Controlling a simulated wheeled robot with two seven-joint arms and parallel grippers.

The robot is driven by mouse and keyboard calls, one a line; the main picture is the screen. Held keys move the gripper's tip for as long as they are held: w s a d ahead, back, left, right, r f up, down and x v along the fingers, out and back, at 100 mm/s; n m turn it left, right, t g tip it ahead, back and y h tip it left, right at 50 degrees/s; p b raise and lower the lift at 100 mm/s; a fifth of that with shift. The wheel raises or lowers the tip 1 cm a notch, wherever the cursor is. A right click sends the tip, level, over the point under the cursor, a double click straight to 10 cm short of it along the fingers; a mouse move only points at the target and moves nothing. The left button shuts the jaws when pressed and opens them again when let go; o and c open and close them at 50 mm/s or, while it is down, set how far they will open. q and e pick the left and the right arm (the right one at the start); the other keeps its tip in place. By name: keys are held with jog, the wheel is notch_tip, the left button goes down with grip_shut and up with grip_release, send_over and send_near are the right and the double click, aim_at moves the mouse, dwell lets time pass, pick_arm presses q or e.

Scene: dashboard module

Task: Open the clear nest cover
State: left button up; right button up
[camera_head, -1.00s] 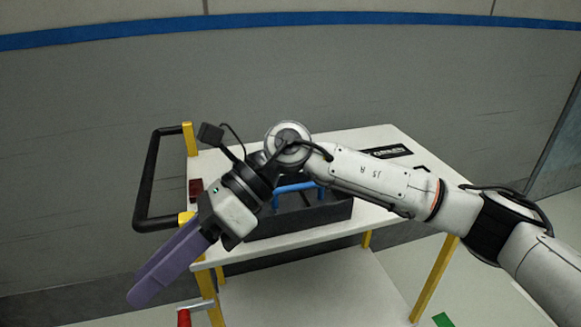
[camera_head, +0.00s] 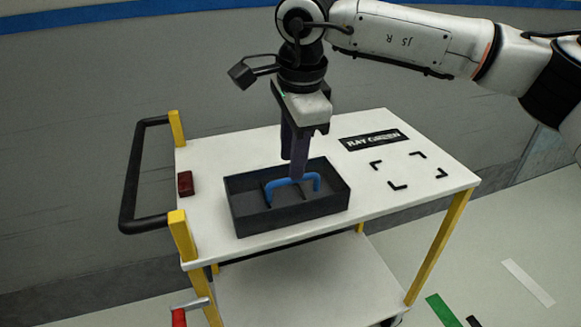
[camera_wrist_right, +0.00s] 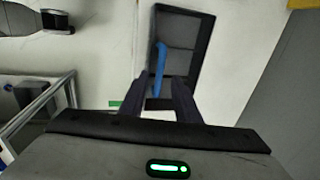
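A dark open-looking box (camera_head: 240,213) sits on the white cart top, with dividers inside. A blue handle (camera_head: 292,184) bridges its middle; it also shows in the wrist view (camera_wrist_right: 160,58). I cannot make out a clear cover pane for sure. My right gripper (camera_head: 293,168) points down over the box, its dark fingers near the handle. In the wrist view its fingers (camera_wrist_right: 160,84) are apart, with the handle showing between and beyond them. Contact with the handle cannot be told. My left gripper is not in view.
The white cart (camera_head: 415,205) has yellow posts and a black push bar (camera_head: 133,180) at left. A dark red block (camera_head: 185,184) lies left of the box. A black label plate (camera_head: 374,139) and black corner marks (camera_head: 398,186) lie right of it, around clear tabletop.

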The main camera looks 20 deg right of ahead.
jog(key=shift+w+f, duration=0.2)
jog(key=shift+f, duration=0.75)
jog(key=shift+w+f, duration=0.15)
jog(key=shift+f, duration=0.75)
grip_shut()
